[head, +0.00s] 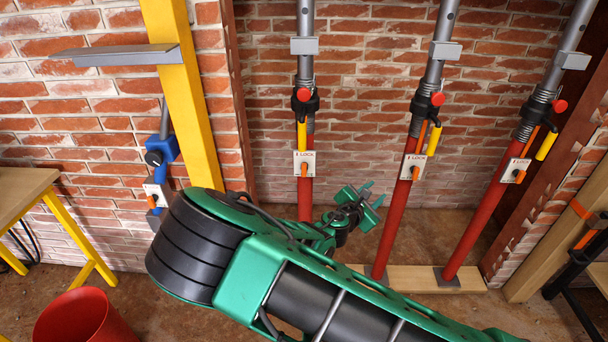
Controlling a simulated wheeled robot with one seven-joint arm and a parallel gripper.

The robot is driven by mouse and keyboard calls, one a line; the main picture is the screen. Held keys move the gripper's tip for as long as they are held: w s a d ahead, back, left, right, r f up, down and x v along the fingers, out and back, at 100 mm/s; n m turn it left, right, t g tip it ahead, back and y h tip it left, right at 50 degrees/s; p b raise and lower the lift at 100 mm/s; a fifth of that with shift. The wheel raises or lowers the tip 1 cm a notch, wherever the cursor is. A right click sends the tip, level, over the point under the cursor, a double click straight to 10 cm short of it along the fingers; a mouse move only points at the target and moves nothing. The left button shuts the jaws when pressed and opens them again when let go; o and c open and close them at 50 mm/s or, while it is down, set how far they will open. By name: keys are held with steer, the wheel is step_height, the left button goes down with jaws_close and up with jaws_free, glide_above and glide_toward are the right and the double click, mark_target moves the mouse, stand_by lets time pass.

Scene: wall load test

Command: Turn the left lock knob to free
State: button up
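Three props with red lower tubes and grey upper tubes stand side by side at the brick wall. The left prop (305,205) carries a white LOCK plate (309,158) with a small orange knob (304,170), which looks about upright. The middle prop has a similar knob (415,173), and the right prop has one too (520,176). My green gripper (374,194) is below and right of the left plate, apart from it. Its fingers look spread and empty. My arm hides the foot of the left prop.
A blue jack (162,150) with another white plate and orange knob (153,201) is by the yellow post (188,95). A grey shelf (115,55) juts out there. A workbench (25,190) and red bucket (78,318) are at left. Timber (555,245) leans at right.

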steer(key=a+n+t+y, duration=0.3)
steer(key=a+n, duration=0.2)
steer(key=a, duration=0.4)
steer(key=n+t+y, duration=0.2)
steer(key=n+y, duration=0.3)
steer(key=n, duration=0.2)
glide_toward(304, 171)
steer(key=w, duration=0.9)
steer(key=shift+w+f, duration=0.1)
steer(key=shift+c, duration=0.4)
jaws_close()
